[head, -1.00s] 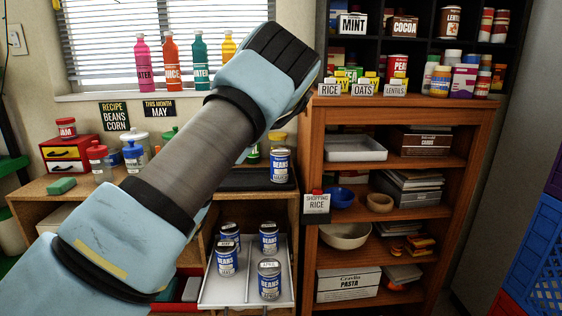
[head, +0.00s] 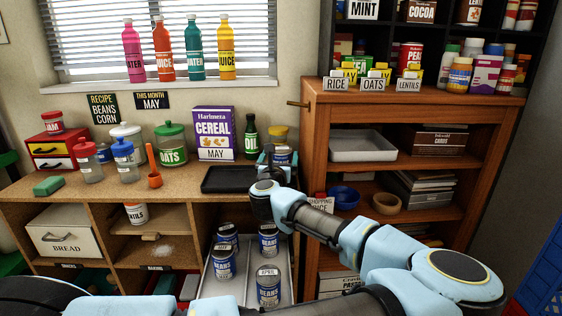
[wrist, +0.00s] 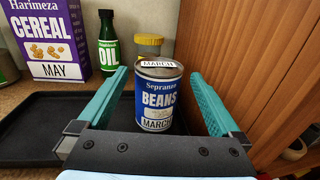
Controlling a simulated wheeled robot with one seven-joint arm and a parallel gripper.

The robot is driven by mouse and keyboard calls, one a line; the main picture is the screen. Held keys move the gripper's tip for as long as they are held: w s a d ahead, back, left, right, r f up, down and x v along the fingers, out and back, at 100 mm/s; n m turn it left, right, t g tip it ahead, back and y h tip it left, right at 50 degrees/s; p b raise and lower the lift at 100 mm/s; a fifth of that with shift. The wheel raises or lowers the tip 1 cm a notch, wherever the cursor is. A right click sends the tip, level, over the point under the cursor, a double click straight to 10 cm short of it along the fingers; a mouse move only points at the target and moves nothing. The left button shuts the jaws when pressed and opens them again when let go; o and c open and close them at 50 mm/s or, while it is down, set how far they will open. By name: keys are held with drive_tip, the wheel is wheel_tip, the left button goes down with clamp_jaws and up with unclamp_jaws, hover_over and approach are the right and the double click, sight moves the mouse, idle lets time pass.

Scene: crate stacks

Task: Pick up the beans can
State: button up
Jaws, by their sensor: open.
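A blue and white beans can (wrist: 158,100) labelled MARCH stands upright at the right end of a black tray (wrist: 30,130) in the wrist view. My gripper (wrist: 159,74) is open, with one teal finger on each side of this can and gaps visible beside it. In the head view my gripper (head: 266,158) is over the counter and partly hides the can (head: 283,155). Several other beans cans (head: 269,287) stand in a white tray (head: 209,291) in the compartment below; one shows an APRIL label.
A wooden cabinet (wrist: 238,60) side stands close to the right of the can. Behind the tray are a cereal box (head: 214,134), an oil bottle (head: 250,140) and a yellow-lidded jar (wrist: 149,46). The black tray's left part is bare.

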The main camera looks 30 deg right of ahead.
sight(282, 148)
drive_tip(key=p+x, duration=0.1)
drive_tip(key=x, duration=0.1)
drive_tip(key=p+x, duration=0.1)
drive_tip(key=x, duration=0.2)
drive_tip(key=p+x, duration=0.1)
drive_tip(key=x, duration=0.1)
drive_tip(key=shift+w+d+f, duration=0.15)
drive_tip(key=shift+w+f, duration=0.15)
clamp_jaws()
idle(0.6)
